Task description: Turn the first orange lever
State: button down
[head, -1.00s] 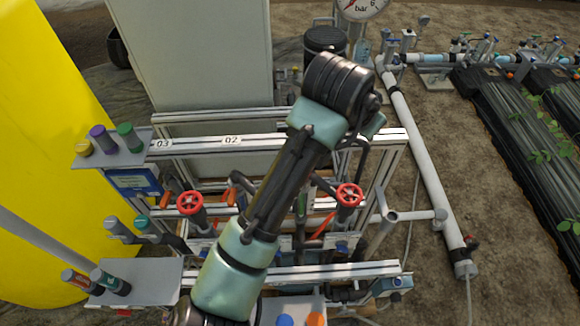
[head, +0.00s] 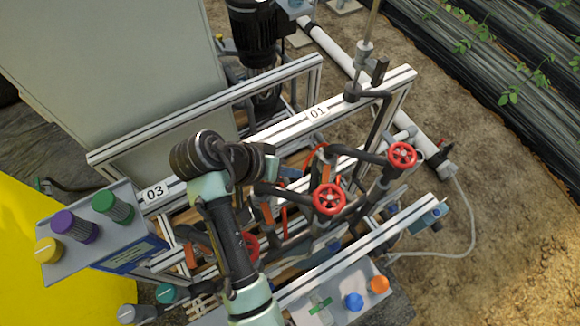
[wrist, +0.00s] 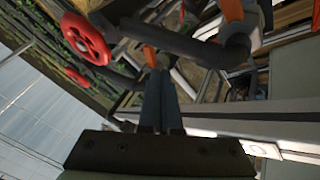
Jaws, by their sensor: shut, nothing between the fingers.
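My gripper (wrist: 159,78) is shut and empty in the wrist view, its two dark fingers side by side. An orange lever (wrist: 150,57) shows just beyond the fingertips, partly hidden; I cannot tell whether they touch. A second orange lever (wrist: 231,9) is at the top of the wrist view. In the head view, orange levers stand among the pipes: one in the middle (head: 267,212), one lower left (head: 190,256) and one near label 01 (head: 307,160). My arm crosses the skid there, and the fingers cannot be made out.
Red handwheels (head: 329,199) (head: 402,155) and dark bent pipes stand close around the levers. Aluminium rails (head: 365,245) run along the skid, with label 03 (head: 155,191) at left and label 01 (head: 318,112) at right. Coloured knobs (head: 113,206) stand on a left plate.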

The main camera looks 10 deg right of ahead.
aim_at(329, 167)
jog(key=x, duration=0.8)
jog(key=shift+d+f, duration=0.1)
jog(key=shift+s+d+p, duration=0.25)
jog(key=shift+d+p, duration=0.05)
jog(key=shift+p, duration=0.1)
